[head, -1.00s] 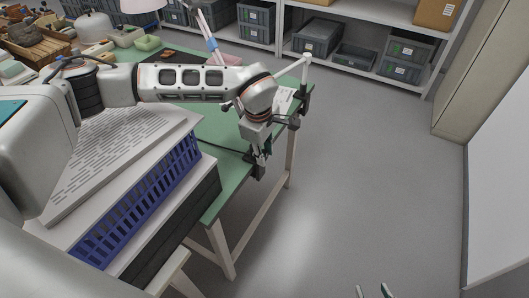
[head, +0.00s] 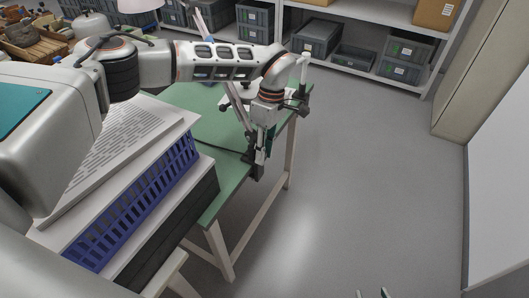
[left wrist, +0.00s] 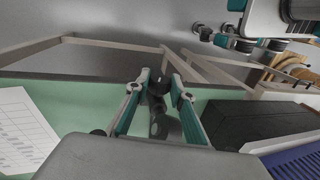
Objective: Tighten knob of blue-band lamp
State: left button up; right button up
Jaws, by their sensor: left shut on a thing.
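The lamp (head: 239,108) stands at the table edge, its lower arm sloping behind my left arm. My left gripper (head: 259,166) points down at this clamp. In the left wrist view, my left gripper (left wrist: 160,78) is shut on a dark part at the clamp, apparently the knob, largely hidden between the fingers. My right gripper (head: 371,294) shows only its fingertips at the bottom edge, apart with nothing visible between them.
A second black clamp (head: 303,98) with a pale post is at the table's far right corner. A blue crate (head: 140,200) and dark box (head: 180,225) stand left of my left gripper. A paper sheet (left wrist: 24,130) lies on the table. The floor to the right is clear.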

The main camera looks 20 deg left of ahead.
pick_arm(q)
jog(key=o, duration=1.1)
jog(key=shift+a, duration=0.1)
jog(key=shift+o, duration=0.2)
jog(key=v, duration=1.2)
